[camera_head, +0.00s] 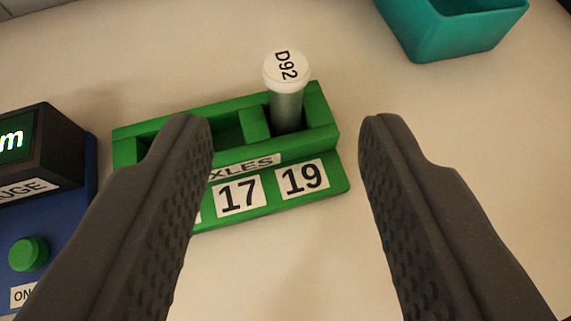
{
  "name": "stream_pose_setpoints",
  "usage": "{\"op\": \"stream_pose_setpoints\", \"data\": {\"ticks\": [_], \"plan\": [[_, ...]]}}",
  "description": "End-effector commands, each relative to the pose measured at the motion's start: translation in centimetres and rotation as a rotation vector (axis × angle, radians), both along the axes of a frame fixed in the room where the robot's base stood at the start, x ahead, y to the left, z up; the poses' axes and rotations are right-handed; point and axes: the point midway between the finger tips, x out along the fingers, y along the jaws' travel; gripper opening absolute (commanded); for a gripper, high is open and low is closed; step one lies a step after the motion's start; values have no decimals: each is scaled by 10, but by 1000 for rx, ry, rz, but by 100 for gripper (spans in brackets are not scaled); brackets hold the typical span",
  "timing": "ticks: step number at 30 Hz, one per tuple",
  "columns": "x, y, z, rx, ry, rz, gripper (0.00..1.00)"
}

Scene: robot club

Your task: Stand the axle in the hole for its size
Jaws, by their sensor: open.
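The axle (287,108) is a grey metal rod with a white cap marked "D92". It stands nearly upright in the right-hand hole of the green block (322,112), behind the label "19". The block's front plate reads "AXLES", with "17" and "19" visible; the label further left is hidden by my gripper's left finger. The hole behind "17" looks empty. My gripper (285,125) is open and empty, with its dark fingers in front of the block to either side of the axle, touching nothing that I can see.
A blue gauge base (70,225) with a dark display box (45,150) and a green button (28,254) stands at the left. A teal bin (455,35) is at the top right. The pale table is clear right of the block.

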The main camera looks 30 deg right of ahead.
Motion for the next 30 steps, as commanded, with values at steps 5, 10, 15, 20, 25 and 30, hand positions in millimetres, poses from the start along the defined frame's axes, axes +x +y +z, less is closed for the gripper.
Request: {"op": "stream_pose_setpoints", "data": {"ticks": [5,10,15,20,25,30], "plan": [[-18,9,13,-4,-1,-1,42],[-27,15,17,-1,0,0,42],[-30,16,19,-2,0,0,42],[-29,17,19,-1,0,0,42],[-11,32,55,-12,-45,54,42],[25,95,162,-30,-147,216,42]]}}
